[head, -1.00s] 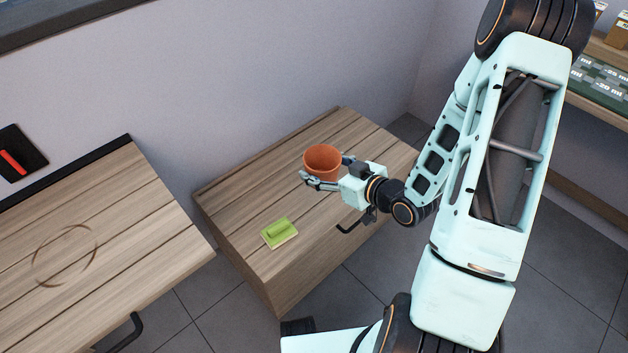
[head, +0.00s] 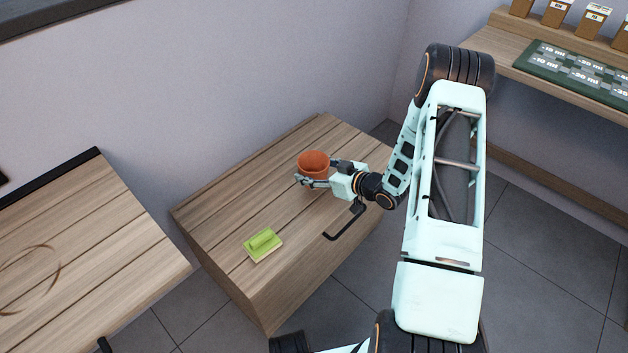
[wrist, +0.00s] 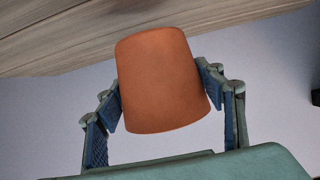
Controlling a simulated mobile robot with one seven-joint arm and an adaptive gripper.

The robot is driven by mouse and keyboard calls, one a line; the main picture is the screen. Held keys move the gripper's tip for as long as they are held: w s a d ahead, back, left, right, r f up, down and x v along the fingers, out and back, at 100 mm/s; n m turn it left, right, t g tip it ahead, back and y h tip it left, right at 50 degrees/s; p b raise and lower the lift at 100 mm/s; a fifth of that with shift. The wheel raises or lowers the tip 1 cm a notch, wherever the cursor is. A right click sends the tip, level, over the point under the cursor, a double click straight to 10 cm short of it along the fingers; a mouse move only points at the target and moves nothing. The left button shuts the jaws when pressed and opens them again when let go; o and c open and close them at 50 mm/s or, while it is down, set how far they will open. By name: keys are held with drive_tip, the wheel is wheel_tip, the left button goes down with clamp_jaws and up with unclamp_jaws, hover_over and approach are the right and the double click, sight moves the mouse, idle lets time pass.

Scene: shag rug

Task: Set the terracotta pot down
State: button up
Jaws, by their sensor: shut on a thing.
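The terracotta pot (head: 314,162) is orange, with its open top showing in the head view. My gripper (head: 316,176) is shut on it, one finger on each side. In the wrist view the pot (wrist: 160,82) fills the middle between the blue finger pads, and my gripper (wrist: 163,95) touches both its sides. In the head view the pot appears over the wooden cabinet top (head: 230,190). I cannot tell whether its base touches the wood.
A green sponge-like block (head: 263,244) lies near the cabinet's front left edge. A dark handle (head: 345,222) sticks out from the cabinet front. Another wooden counter (head: 80,240) stands at left. A shelf with small boxes and a green mat (head: 580,72) is at right.

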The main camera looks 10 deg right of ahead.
drive_tip(key=shift+w+d+f, duration=0.15)
drive_tip(key=shift+w+f, duration=0.25)
drive_tip(key=shift+f, duration=0.05)
drive_tip(key=shift+f+b, duration=0.55)
drive_tip(key=shift+f, duration=0.85)
drive_tip(key=shift+f, duration=0.1)
drive_tip(key=shift+f, duration=0.15)
drive_tip(key=o, duration=1.3)
drive_tip(key=shift+r, duration=0.35)
drive_tip(key=p+v, duration=0.1)
drive_tip(key=v, duration=0.5)
drive_tip(key=p+v, duration=0.2)
drive_tip(key=v, duration=0.4)
drive_tip(key=shift+s+f, duration=0.1)
drive_tip(key=shift+f, duration=0.15)
